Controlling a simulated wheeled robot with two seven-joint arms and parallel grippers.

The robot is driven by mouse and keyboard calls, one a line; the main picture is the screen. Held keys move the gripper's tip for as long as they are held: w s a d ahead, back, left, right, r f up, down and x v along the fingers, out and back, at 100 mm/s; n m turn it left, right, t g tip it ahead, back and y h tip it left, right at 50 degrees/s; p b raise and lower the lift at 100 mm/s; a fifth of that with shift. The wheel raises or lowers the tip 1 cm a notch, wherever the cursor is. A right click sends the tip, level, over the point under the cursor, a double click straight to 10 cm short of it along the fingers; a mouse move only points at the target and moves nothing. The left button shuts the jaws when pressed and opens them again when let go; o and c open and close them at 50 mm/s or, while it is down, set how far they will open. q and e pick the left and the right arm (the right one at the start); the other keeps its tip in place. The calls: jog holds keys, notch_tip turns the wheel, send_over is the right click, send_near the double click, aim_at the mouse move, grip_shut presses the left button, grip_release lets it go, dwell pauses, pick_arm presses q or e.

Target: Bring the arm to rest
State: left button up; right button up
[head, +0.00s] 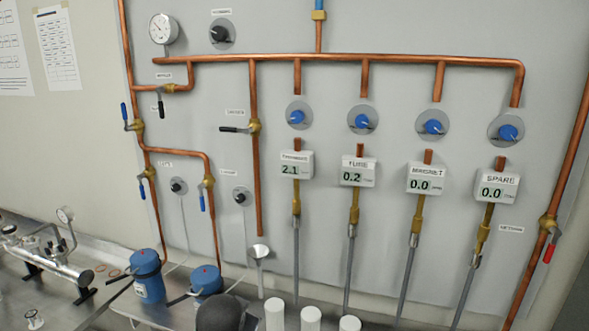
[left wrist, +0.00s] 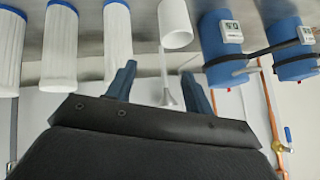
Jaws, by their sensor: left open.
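My left gripper (left wrist: 158,82) shows in the left wrist view with its two dark blue-grey fingers spread apart and nothing held between them. A small grey funnel shape (left wrist: 167,97) shows beyond the gap between the fingers. In the head view a dark rounded shape (head: 219,313) at the bottom edge looks like part of my left arm; its fingers cannot be made out there. My right gripper is in neither view.
Blue cylinders (head: 148,277) and several white cylinders (head: 275,314) stand on the bench near the dark shape. A metal vacuum assembly (head: 50,262) lies at left. Copper pipes (head: 330,59), valves and gauge boxes (head: 297,165) cover the wall panel behind.

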pick_arm(q)
jog(key=s+a+f+n+g, duration=0.1)
jog(key=s+a+f+g, duration=0.15)
jog(key=s+f, duration=0.6)
jog(key=s+a+f+n+g, duration=0.1)
jog(key=s+a+f, duration=0.3)
jog(key=s, duration=0.8)
jog(key=s+a+f+n+g, duration=0.1)
jog(key=s+a+f+g, duration=0.1)
jog(key=s+f, duration=0.75)
jog(key=s+f+x, duration=0.1)
jog(key=s+x, duration=0.1)
jog(key=x, duration=0.8)
jog(key=s+d+x, duration=0.1)
jog(key=s+x, duration=0.1)
jog(key=x, duration=0.8)
jog(key=s+f, duration=0.4)
jog(key=f, duration=0.9)
jog(key=s+f+g, duration=0.1)
jog(key=s+f, duration=0.3)
jog(key=f, duration=1)
jog(key=shift+s+b, duration=0.3)
jog(key=shift+s, duration=0.05)
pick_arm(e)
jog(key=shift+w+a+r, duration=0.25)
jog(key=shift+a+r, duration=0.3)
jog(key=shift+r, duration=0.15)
